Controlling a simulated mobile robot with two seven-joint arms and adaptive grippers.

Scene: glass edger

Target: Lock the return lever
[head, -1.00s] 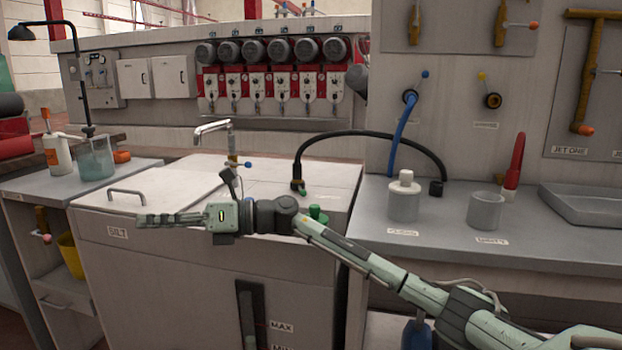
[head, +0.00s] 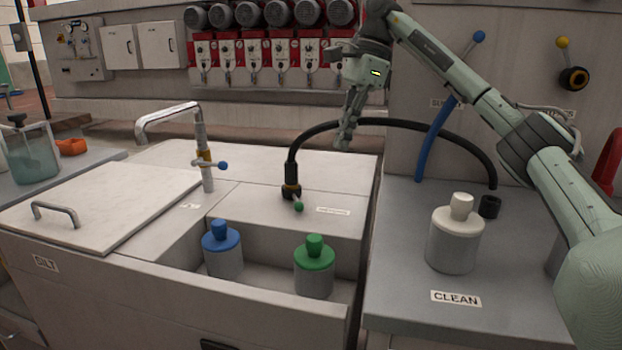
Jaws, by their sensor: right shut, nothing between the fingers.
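The return lever (head: 298,205) is a short handle with a green ball tip. It sits on a brass and black valve fitting (head: 291,191) at the foot of the arched black hose (head: 296,158), on the tank top. The lever points toward me and slightly right. A small label (head: 333,210) beside it is too small to read. My right gripper (head: 346,143) is shut and empty, fingers pointing down. It appears above and right of the lever, overlapping the hose arch in the picture; I cannot tell whether they touch. My left gripper is out of view.
A tap with a blue-tipped lever (head: 209,164) stands left of the hose. A blue-capped bottle (head: 223,252) and a green-capped bottle (head: 314,268) stand in the recess in front. A white-capped bottle (head: 454,240) stands on the right counter. The tank top around the lever is clear.

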